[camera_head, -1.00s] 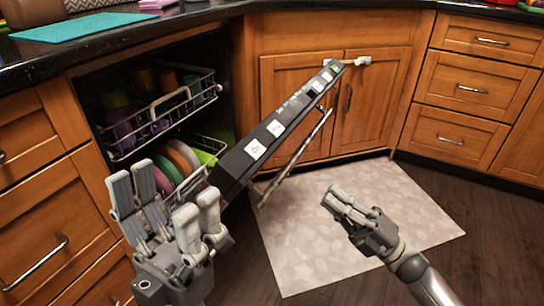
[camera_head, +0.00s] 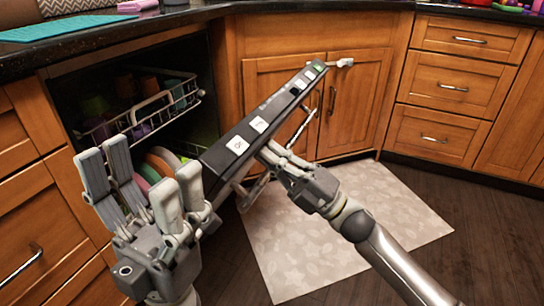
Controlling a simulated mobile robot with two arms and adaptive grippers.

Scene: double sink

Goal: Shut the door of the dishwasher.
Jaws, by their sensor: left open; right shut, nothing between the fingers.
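The dishwasher door (camera_head: 268,116) stands partly open, tilted up, with its dark top edge and white-labelled buttons facing me. The open dishwasher cavity behind it holds an upper rack (camera_head: 150,112) and a lower rack with plates (camera_head: 163,163). My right gripper (camera_head: 268,153) is shut and empty, at the outer face of the door just below its top edge; whether it touches is hard to tell. My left gripper (camera_head: 140,195) is open and empty, in front of the cavity at the door's left end, and hides part of the lower rack.
A dark countertop (camera_head: 100,48) with a teal mat (camera_head: 67,28) runs above the dishwasher. Wooden drawers stand at the left and right (camera_head: 440,132). A pale floor mat (camera_head: 350,225) lies in front, with clear floor around it.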

